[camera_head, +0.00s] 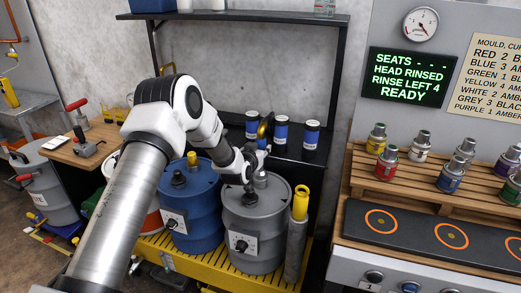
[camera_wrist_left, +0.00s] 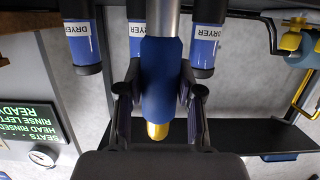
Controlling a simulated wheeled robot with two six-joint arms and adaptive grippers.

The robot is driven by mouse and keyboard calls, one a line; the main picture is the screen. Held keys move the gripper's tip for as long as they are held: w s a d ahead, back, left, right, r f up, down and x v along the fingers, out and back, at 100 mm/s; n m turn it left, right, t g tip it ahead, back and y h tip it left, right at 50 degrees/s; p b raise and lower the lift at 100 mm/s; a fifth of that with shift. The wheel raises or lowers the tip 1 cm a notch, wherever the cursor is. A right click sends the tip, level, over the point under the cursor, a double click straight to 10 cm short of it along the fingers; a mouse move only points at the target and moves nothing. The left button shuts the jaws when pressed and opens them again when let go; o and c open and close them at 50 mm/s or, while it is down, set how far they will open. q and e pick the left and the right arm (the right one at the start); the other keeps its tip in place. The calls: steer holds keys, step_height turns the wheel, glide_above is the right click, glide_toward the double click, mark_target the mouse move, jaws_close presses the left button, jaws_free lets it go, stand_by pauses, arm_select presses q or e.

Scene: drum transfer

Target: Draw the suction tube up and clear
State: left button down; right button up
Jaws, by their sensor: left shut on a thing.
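My left gripper (camera_head: 256,160) is above the grey drum (camera_head: 254,222). It is shut on the blue grip of the suction tube, which has a yellow end (camera_head: 263,129) above the jaws. In the left wrist view the blue grip (camera_wrist_left: 161,75) sits between the two fingers, with a steel pipe (camera_wrist_left: 163,18) on one side and the yellow end (camera_wrist_left: 157,131) on the other. In the head view the pipe (camera_head: 260,181) shows below the gripper, at the drum's top. My arm partly hides this area, and I cannot tell how deep the pipe reaches. My right gripper is out of view.
A blue drum (camera_head: 191,213) stands left of the grey one on a yellow slatted platform (camera_head: 221,273). A grey upright cylinder with a yellow collar (camera_head: 299,203) stands at the right. Dryer canisters (camera_head: 311,136) stand on the black shelf behind. Paint cans (camera_head: 387,162) stand on a wooden rack.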

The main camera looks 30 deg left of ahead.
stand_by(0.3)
arm_select(q)
steer(key=shift+w+r+p, duration=0.15)
steer(key=shift+r+p, duration=0.4)
steer(key=shift+r, duration=0.1)
step_height(320, 180, up, 36)
steer(key=p, duration=2.5)
steer(key=shift+r, duration=0.2)
